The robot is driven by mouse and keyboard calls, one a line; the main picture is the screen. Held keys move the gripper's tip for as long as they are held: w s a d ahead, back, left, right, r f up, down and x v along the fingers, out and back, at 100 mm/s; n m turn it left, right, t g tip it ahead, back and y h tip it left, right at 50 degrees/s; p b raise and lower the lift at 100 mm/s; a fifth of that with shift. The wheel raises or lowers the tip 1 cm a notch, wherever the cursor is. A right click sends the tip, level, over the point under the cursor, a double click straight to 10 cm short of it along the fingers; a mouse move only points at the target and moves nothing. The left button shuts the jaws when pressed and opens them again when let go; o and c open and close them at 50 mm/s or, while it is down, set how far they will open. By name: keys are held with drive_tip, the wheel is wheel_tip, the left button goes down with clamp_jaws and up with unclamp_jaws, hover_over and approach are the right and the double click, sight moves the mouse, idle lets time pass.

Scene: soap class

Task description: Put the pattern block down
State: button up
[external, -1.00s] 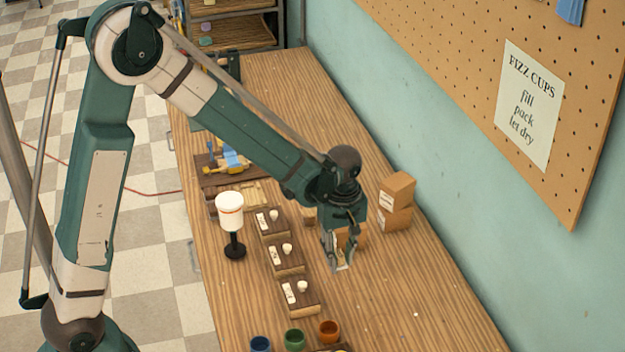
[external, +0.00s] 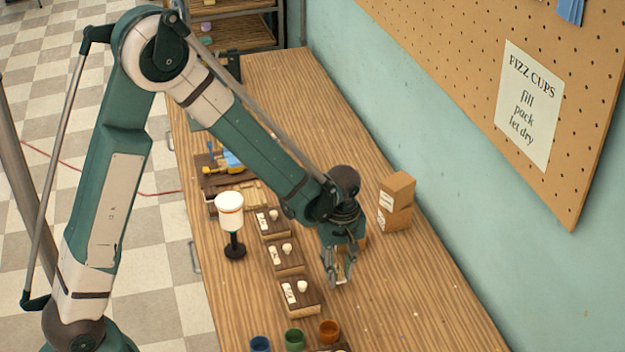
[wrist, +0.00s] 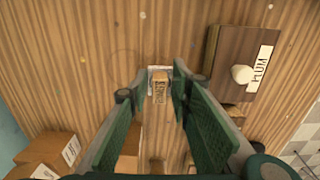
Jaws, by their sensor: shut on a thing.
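The pattern block (wrist: 161,90) is a small wooden block with dark marks on its face. It sits between the fingertips of my gripper (wrist: 153,97) in the wrist view, with a whitish patch around its far end. In the external view my gripper (external: 338,278) points down over the right-middle of the table, shut on the block, which is mostly hidden by the fingers. I cannot tell whether the block touches the table.
Labelled dark-topped blocks with white knobs (external: 301,291) stand in a row left of my gripper. Blue, green (external: 294,340) and orange cups stand at the front. A white-topped stand (external: 230,217) is at left. Right front table is mostly clear.

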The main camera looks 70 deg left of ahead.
sight(339, 278)
drive_tip(key=shift+f, duration=1.35)
drive_tip(key=shift+f, duration=0.15)
drive_tip(key=o, duration=0.9)
drive_tip(key=shift+b, duration=0.3)
drive_tip(key=shift+c, duration=0.2)
drive_tip(key=shift+r+p, duration=0.75)
drive_tip(key=shift+r, duration=5.4)
